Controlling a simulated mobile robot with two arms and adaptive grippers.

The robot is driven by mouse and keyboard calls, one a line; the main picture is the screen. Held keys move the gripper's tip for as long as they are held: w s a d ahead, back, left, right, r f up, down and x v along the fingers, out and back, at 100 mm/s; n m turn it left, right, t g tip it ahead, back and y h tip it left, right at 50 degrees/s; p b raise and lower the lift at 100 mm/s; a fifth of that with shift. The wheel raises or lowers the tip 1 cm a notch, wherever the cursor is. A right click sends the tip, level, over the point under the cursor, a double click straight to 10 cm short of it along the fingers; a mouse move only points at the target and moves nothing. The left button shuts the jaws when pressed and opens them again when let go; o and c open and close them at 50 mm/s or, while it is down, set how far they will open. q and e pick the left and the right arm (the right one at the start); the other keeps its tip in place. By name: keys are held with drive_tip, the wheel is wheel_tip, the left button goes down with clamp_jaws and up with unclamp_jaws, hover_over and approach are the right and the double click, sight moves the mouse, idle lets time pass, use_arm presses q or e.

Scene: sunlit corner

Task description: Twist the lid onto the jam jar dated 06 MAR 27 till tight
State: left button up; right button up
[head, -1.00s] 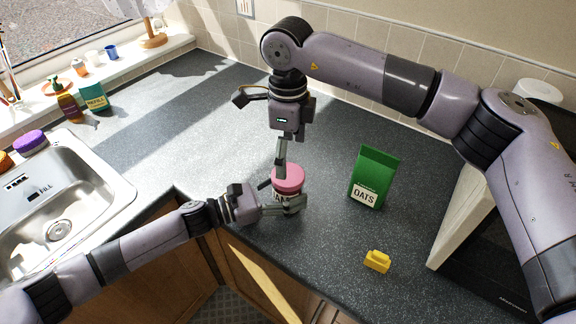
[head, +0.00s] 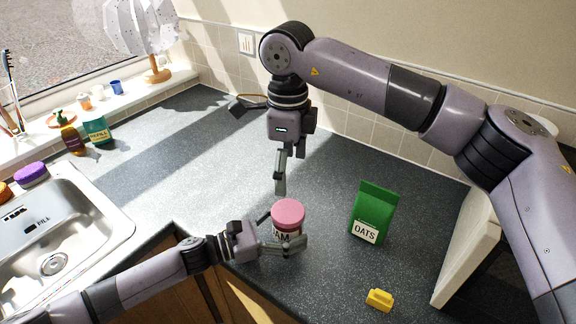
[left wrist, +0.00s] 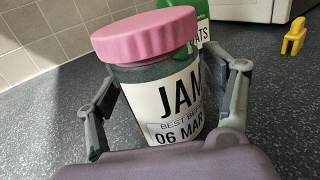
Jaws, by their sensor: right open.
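The jam jar (head: 285,236) stands upright on the dark worktop near its front edge. My left gripper (head: 283,250) is shut around the jar's lower body, one finger on each side. My right gripper (head: 289,170) is open and empty, pointing down above the lid and apart from it.
A green oats packet (head: 373,209) stands right of the jar. The sink (head: 75,225) is at the left.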

use_arm(q)
drive_tip(key=shift+o, duration=0.2)
drive_tip(key=v, duration=1.1)
drive_tip(key=shift+s+a, duration=0.2)
drive_tip(key=shift+a, duration=0.25)
drive_tip(key=shift+r, duration=0.1)
